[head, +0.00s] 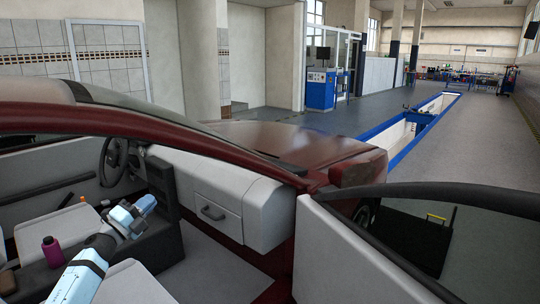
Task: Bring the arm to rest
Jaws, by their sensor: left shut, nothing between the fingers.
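My left arm comes in from the bottom left and reaches into the open red car (275,140). My left gripper (137,227) is shut and empty, above the dark centre console (165,240). Its fingertips are small and hard to make out. It is apart from the glove box (217,212), which looks closed and has a dark handle. My right gripper is not in view.
A steering wheel (114,160) is at the left. A purple bottle (52,252) stands by the console. The open car door (345,262) borders the right side. Beyond are a blue cabinet (321,90) and a blue-edged floor pit (408,130).

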